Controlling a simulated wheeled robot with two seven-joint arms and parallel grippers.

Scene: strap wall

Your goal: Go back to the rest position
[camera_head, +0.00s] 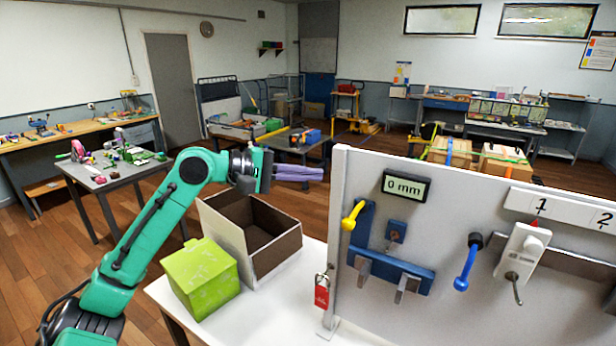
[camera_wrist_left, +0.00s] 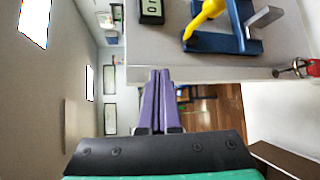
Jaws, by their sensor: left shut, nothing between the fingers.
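My left arm comes in from the left in the head view, green with a dark wrist. My left gripper (camera_head: 318,174) has purple fingers that lie together, shut and empty. It is in the air above the open cardboard box (camera_head: 275,246), to the left of the upright panel (camera_head: 375,166). In the left wrist view the shut fingers (camera_wrist_left: 160,78) point toward the panel's edge (camera_wrist_left: 200,74), with a gap that I cannot judge. My right gripper is not in view.
The panel holds a blue bracket (camera_head: 395,270) with a yellow knob (camera_head: 353,215), a display (camera_head: 405,187) reading 0 mm, and a blue-ended lever (camera_head: 466,268). A red padlock (camera_head: 321,291) hangs at its edge. A green box (camera_head: 200,278) stands on the white table (camera_head: 262,322).

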